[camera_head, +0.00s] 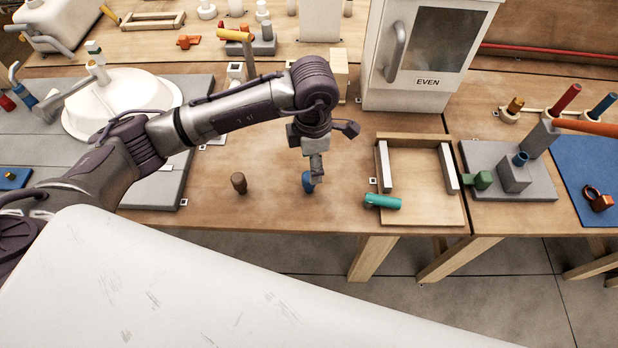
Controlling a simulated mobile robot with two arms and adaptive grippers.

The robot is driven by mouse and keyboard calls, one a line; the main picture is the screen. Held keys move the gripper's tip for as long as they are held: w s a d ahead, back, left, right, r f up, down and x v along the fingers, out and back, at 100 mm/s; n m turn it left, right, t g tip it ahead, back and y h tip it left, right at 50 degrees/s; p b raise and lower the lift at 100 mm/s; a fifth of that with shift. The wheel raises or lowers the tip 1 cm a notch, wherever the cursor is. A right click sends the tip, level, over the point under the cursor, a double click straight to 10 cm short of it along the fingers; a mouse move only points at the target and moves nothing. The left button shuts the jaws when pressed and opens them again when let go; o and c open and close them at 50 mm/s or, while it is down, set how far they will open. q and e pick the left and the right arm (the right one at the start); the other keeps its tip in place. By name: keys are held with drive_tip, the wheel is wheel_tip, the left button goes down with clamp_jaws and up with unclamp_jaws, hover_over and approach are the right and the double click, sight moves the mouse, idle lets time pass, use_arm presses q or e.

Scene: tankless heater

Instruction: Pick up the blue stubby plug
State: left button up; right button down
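The blue stubby plug (307,183) stands on the wooden table near its front edge, in the middle of the view. My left gripper (315,172) points down right at the plug, and one finger covers part of it. The other finger is not clearly visible, so I cannot tell whether the gripper is open or closed on the plug. The plug appears to be at table level. My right gripper is not in view.
A brown stubby plug (239,183) stands to the left. A teal cylinder (383,202) lies to the right, by a wooden frame (412,138). A white cabinet marked EVEN (385,88) stands behind. The table between the two plugs is clear.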

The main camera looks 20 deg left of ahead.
sight(309, 183)
use_arm(q)
wheel_tip(309, 183, down, 3)
drive_tip(key=shift+f, duration=0.2)
drive_tip(key=shift+a+f+p, duration=0.1)
drive_tip(key=shift+f+p, duration=0.45)
drive_tip(key=shift+p, duration=0.05)
wheel_tip(309, 183, down, 4)
drive_tip(key=shift+a+r+p, duration=0.15)
drive_tip(key=shift+r+p, duration=0.05)
drive_tip(key=shift+p, duration=0.35)
drive_tip(key=shift+f, duration=0.35)
drive_tip(key=c, duration=1.1)
